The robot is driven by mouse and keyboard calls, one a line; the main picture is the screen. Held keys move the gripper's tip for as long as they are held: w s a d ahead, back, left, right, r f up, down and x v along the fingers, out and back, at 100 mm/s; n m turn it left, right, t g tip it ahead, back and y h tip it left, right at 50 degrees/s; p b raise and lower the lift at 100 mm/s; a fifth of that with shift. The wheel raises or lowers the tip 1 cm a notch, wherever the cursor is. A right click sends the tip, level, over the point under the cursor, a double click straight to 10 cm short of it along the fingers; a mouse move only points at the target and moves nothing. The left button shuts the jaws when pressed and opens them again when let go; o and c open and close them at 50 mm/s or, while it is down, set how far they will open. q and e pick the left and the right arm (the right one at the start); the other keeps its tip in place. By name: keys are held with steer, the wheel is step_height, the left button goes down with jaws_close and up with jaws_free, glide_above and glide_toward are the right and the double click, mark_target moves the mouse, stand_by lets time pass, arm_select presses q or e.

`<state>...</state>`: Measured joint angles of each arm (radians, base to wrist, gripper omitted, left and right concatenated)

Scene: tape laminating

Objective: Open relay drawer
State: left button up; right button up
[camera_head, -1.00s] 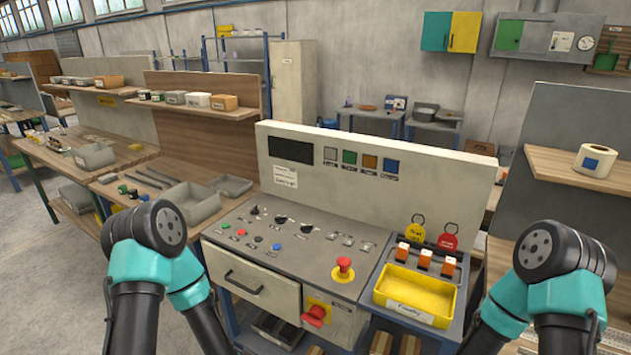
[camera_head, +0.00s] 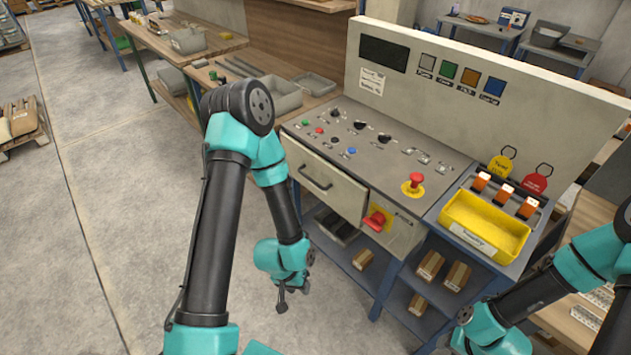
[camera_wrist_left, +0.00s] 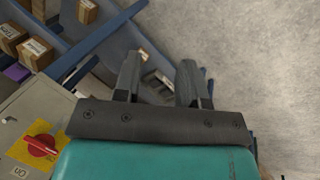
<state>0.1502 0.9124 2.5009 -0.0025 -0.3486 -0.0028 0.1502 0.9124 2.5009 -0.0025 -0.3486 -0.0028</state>
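The relay drawer (camera_head: 328,188) is a pale front with a dark bar handle (camera_head: 316,178), set in the left front of the grey control console (camera_head: 380,150). It looks shut. My left gripper (camera_head: 282,300) hangs low in front of the console, apart from the drawer and below its handle. In the left wrist view its two fingers (camera_wrist_left: 158,85) stand apart with nothing between them. My right arm shows at the right edge, with its wrist low there; its fingers cannot be made out.
A red rotary switch (camera_head: 376,221) on a yellow plate is right of the drawer. A yellow tray (camera_head: 485,225) sits on the console's right. Cardboard boxes (camera_head: 430,265) lie on the shelf below. The floor (camera_head: 110,220) at left is clear.

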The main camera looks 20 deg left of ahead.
mark_target(310, 178)
arm_select(q)
steer(key=shift+w+a, duration=0.1)
steer(key=w+a+r+n+t+h, duration=0.2)
steer(key=w+a+r+n+t, duration=0.9)
steer(key=w+a, duration=0.6)
step_height(310, 178, up, 3)
steer(key=t, duration=0.2)
steer(key=shift+w+a+n+t, duration=0.3)
steer(key=shift+w, duration=0.05)
steer(key=shift+w, duration=0.1)
steer(key=x, duration=1.7)
steer(key=shift+d+r, duration=0.1)
steer(key=shift+d, duration=0.15)
jaws_close()
